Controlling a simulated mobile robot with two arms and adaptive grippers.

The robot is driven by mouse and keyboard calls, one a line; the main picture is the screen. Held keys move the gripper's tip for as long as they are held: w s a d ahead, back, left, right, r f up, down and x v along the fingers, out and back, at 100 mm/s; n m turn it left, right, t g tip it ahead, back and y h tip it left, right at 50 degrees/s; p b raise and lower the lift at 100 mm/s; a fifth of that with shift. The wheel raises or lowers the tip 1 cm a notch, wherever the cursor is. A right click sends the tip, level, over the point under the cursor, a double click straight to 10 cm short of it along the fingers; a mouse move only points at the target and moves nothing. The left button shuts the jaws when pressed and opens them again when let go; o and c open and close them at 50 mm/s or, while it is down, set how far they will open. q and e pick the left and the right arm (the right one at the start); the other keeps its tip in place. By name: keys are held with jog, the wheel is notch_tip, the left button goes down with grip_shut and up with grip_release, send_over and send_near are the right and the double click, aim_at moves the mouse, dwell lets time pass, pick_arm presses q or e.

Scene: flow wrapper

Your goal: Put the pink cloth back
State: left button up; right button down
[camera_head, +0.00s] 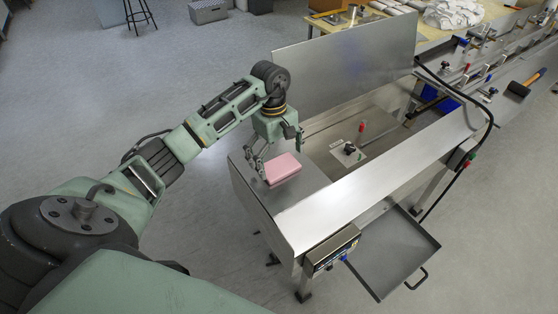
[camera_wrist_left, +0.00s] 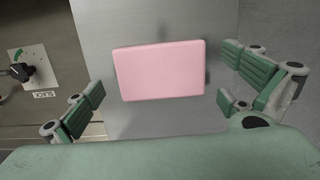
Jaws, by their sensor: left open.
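The pink cloth (camera_head: 282,169) is a flat folded block lying on the metal end surface (camera_head: 249,196) of the flow wrapper. In the left wrist view the pink cloth (camera_wrist_left: 160,70) lies between the two fingers, with a gap on each side. My left gripper (camera_head: 277,157) is open at the cloth, its fingers apart around it; the left wrist view shows the same open gripper (camera_wrist_left: 158,103). I cannot tell from the views how far above the surface the fingertips are. My right gripper is not in view.
The wrapper's raised metal cover (camera_head: 345,65) stands behind the open bay with a red-tipped lever (camera_head: 362,127). A pull-out tray (camera_head: 393,258) and a control box (camera_head: 332,250) sit at the front.

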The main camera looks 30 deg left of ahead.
aim_at(276, 161)
pick_arm(q)
notch_tip(276, 161, up, 11)
jog(key=a+b, duration=0.1)
jog(key=b, duration=0.1)
jog(key=shift+w+a+b, duration=0.3)
jog(key=shift+a+b, duration=0.05)
